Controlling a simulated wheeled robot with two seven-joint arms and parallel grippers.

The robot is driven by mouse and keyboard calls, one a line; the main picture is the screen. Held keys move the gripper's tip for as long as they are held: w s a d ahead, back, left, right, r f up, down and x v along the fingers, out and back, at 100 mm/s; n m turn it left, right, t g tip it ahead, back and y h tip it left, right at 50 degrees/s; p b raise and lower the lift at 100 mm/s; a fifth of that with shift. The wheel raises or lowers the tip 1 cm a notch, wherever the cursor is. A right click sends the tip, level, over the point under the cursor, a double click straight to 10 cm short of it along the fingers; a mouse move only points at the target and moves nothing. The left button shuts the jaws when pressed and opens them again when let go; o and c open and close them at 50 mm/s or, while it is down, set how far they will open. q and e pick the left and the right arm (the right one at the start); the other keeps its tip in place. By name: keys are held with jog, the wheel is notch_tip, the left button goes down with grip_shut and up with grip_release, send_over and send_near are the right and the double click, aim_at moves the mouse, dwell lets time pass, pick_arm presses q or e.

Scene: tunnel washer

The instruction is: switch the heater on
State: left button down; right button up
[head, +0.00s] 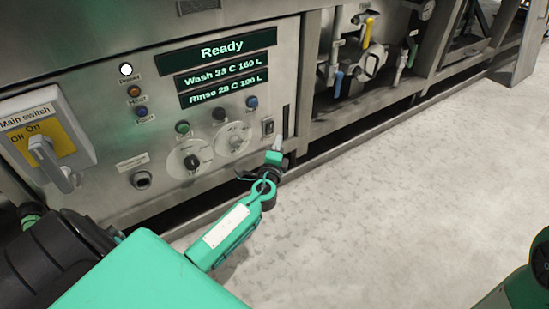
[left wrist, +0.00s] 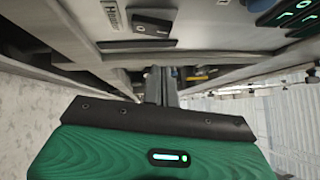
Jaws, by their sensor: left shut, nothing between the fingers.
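The heater switch (head: 268,127) is a small dark rocker at the lower right of the control panel. In the left wrist view a black rocker (left wrist: 152,25) sits on a dark plate beside a label starting with "H". I cannot tell which way it is tipped. My left gripper (head: 278,143) is shut and empty, its tips just below and slightly right of the switch in the head view. The fingers (left wrist: 160,84) also show in the left wrist view, apart from the rocker in the picture. My right gripper is not in view.
The display (head: 222,50) reads Ready, Wash 23 C, Rinse 28 C. The main switch (head: 45,150) is at the left. Dials (head: 190,161) and buttons sit left of the heater switch. Valves and pipes (head: 367,45) are at right. The floor in front is clear.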

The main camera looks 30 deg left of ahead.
aim_at(271, 133)
pick_arm(q)
jog(key=a, duration=0.1)
jog(key=w+a, duration=0.1)
jog(key=w+a+r+b, duration=0.1)
jog(key=shift+a, duration=0.4)
